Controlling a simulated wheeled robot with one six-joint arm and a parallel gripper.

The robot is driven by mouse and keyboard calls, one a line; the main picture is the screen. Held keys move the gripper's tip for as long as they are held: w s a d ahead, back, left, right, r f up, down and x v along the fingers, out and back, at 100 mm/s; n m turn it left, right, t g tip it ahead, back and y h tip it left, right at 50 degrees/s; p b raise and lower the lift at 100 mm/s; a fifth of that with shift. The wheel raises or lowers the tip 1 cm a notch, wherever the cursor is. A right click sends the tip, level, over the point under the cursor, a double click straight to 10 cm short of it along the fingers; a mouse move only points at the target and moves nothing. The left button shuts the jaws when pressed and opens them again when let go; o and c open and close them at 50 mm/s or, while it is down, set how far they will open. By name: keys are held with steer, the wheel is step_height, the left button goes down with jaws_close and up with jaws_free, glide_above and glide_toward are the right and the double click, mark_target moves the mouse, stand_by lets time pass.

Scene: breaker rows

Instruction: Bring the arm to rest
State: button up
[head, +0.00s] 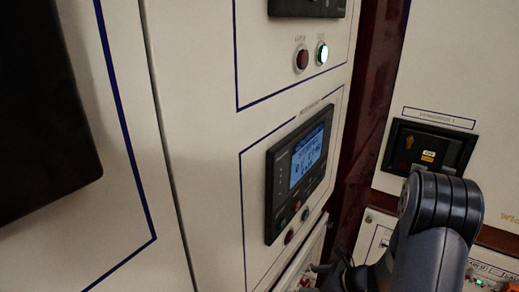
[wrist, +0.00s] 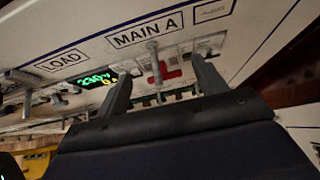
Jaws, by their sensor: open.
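My arm (head: 437,225) shows at the lower right of the head view, a dark grey jointed link bent in front of the cabinets. Its end is mostly hidden low in that view. In the wrist view my gripper (wrist: 161,70) has its two grey fingers spread apart, with nothing seen held between them. Beyond the fingers is a white panel with a "MAIN A" label (wrist: 144,33) and a "LOAD" label (wrist: 62,61). A small grey lever (wrist: 154,62) stands out below "MAIN A", between the fingers in the picture; whether they touch it is unclear.
A control unit with a lit blue screen (head: 307,155) is on the cabinet, left of my arm. A black breaker (head: 428,148) is close behind my arm. A green display (wrist: 95,79) shows in the wrist view.

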steer(key=shift+w+a+r+g+h+p, duration=0.1)
steer(key=shift+a+r+g+h+p, duration=0.3)
steer(key=shift+p, duration=1.3)
steer(key=shift+d+r+h, duration=0.1)
steer(key=shift+d+h, duration=0.15)
steer(key=shift+h, duration=0.05)
steer(key=shift+s+d+r, duration=0.25)
steer(key=shift+d, duration=0.05)
